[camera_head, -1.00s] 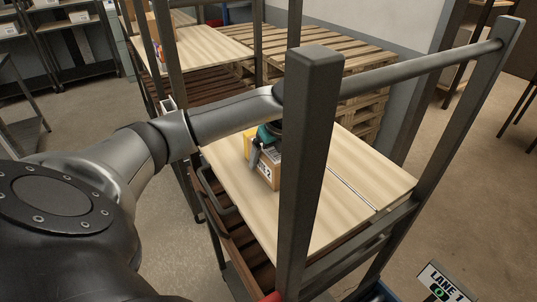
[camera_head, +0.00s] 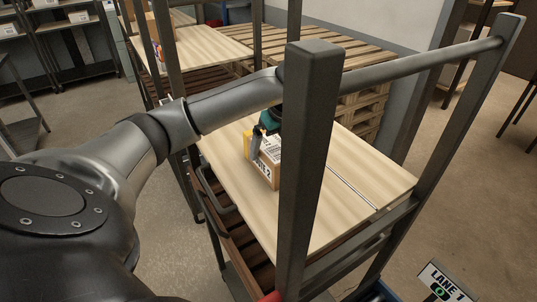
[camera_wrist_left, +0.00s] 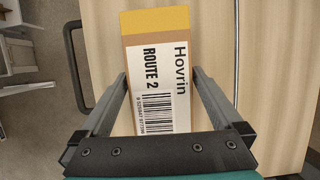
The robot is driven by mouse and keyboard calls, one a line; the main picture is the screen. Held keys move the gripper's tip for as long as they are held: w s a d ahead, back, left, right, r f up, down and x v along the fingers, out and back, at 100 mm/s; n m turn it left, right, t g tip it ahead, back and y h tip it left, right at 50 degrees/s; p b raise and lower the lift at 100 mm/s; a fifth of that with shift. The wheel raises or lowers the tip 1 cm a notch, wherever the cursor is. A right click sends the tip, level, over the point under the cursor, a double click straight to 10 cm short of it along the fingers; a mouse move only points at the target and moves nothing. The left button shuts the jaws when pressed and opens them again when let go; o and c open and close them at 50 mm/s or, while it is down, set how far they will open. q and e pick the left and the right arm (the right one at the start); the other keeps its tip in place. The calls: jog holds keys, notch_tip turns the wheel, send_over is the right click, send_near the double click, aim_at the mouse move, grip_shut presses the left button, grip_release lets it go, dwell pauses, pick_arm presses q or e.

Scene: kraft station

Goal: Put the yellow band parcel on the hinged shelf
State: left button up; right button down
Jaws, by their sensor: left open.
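The yellow band parcel (camera_head: 266,168) is a brown box with a white "ROUTE 2" label. It rests on the pale wooden board of the hinged shelf (camera_head: 227,152), left of a metal seam strip. In the left wrist view the parcel (camera_wrist_left: 155,60) shows its yellow band at the far end. My left gripper (camera_head: 262,141) is open just above the parcel. In the left wrist view its fingers (camera_wrist_left: 158,78) lie on either side of the parcel, apart from it. The front post hides part of the gripper. My right gripper is not in view.
A thick dark post (camera_head: 308,150) stands in front of the shelf, and a top rail (camera_head: 420,68) runs to the right. A dark handle (camera_head: 213,192) sticks out at the shelf's left side. Wooden pallets (camera_head: 350,52) are stacked behind. The board's right part is clear.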

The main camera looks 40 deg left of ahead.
pick_arm(q)
jog(key=p+v, duration=0.1)
jog(key=v, duration=0.5)
jog(key=shift+r, duration=0.4)
jog(key=shift+s+d+r+p, duration=0.1)
jog(key=shift+d+r+p, duration=0.25)
jog(key=shift+r+p, duration=0.15)
